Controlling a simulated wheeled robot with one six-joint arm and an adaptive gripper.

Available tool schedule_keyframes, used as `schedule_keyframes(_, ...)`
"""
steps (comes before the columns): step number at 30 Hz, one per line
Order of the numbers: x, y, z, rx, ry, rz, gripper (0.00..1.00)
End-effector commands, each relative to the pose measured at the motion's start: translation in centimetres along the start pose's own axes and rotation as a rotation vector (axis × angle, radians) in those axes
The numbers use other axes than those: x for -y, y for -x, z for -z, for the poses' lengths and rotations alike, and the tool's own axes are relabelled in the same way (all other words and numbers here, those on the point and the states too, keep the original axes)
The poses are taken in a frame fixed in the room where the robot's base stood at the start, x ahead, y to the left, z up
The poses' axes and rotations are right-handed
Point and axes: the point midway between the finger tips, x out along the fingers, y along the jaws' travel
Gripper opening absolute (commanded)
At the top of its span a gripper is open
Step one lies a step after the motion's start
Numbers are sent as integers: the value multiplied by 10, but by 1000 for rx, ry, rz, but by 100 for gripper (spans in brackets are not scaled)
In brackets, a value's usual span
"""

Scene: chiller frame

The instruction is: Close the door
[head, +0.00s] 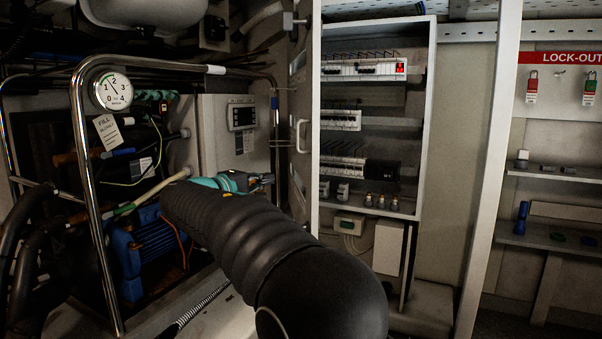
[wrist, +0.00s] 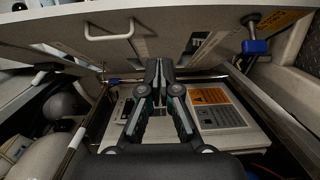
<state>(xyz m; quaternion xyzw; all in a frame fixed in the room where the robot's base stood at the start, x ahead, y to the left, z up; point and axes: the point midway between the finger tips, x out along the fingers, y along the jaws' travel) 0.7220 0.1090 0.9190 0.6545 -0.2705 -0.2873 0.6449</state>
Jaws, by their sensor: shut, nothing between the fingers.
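The cabinet door (head: 301,180) stands open at the left side of the electrical cabinet (head: 428,110), seen nearly edge-on in the head view. Its pale handle (head: 299,136) is on the face turned to the left. In the wrist view the door (wrist: 165,17) crosses the top as a pale panel, with the handle (wrist: 108,36) at upper left. My gripper (head: 268,179) is left of the door and lower than the handle. In the wrist view my gripper (wrist: 159,64) is shut and empty, with its fingertips pointing toward the door's side. Whether they touch it I cannot tell.
A chrome tube frame (head: 86,200) with a gauge (head: 114,91), hoses and a blue motor (head: 145,250) fills the left. A grey control box (head: 215,130) stands behind my gripper. A white post (head: 490,170) and shelves (head: 560,245) are at right.

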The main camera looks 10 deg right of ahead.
Motion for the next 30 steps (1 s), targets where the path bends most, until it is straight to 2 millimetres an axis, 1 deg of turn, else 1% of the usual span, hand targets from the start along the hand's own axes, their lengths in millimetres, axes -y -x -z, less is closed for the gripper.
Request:
schedule_keyframes(1, -1, 1, 6, -3, 2, -14, 0)
schedule_keyframes(4, -3, -2, 9, -4, 4, -29, 0)
schedule_keyframes(8, -4, -16, 9, -3, 4, -29, 0)
schedule_keyframes(22, -7, -101, 9, -2, 4, -28, 0)
schedule_keyframes(25, -7, -111, -3, -3, 5, -28, 0)
schedule_keyframes(30, -6, -122, -14, -5, 4, -27, 0)
